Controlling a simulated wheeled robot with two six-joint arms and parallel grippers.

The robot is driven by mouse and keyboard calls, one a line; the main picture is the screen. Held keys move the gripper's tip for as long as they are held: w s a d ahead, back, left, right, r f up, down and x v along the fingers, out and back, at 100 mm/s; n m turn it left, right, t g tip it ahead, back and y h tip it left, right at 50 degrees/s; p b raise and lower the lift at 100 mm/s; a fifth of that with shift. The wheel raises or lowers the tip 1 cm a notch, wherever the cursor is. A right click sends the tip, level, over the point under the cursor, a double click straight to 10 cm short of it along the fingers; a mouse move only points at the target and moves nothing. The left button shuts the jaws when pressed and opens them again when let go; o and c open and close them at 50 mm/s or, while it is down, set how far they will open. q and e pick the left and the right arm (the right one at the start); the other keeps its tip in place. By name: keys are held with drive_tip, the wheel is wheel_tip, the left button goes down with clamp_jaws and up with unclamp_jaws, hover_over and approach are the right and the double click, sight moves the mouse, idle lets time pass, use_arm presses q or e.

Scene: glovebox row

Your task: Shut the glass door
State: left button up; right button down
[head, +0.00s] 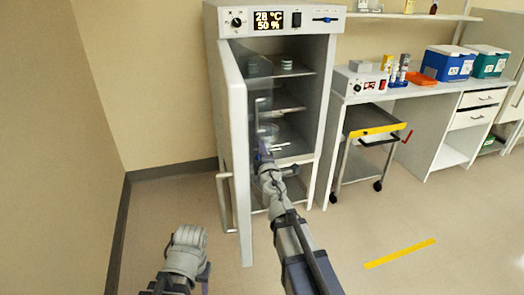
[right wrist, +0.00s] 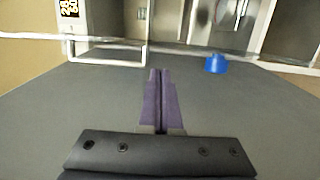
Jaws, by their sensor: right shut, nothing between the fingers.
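The cabinet (head: 328,95) stands against the back wall with its white outer door (head: 236,150) swung open toward me, a long handle (head: 226,205) on its left side. Just inside is a clear glass pane, apparently the glass door, standing ajar, with a pale upright handle (head: 257,115). My right gripper (head: 262,150) is shut and empty, in front of the cabinet opening and close to the pane's lower part; I cannot tell if they touch. Its closed purple fingers show in the right wrist view (right wrist: 157,85). My left gripper (head: 205,275) is low at the front, its fingers mostly hidden.
Shelves inside the cabinet hold small dishes (head: 287,64). A cart (head: 372,122) stands right of the cabinet, beside a bench (head: 425,95) with blue and green boxes. A wall is close on the left. The floor at right is clear apart from a yellow strip (head: 400,253).

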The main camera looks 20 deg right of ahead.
sight(260, 137)
drive_tip(key=w, duration=0.5)
drive_tip(key=w+d, duration=0.1)
drive_tip(key=w, duration=0.1)
drive_tip(key=shift+w, duration=0.3)
drive_tip(key=shift+d, duration=0.1)
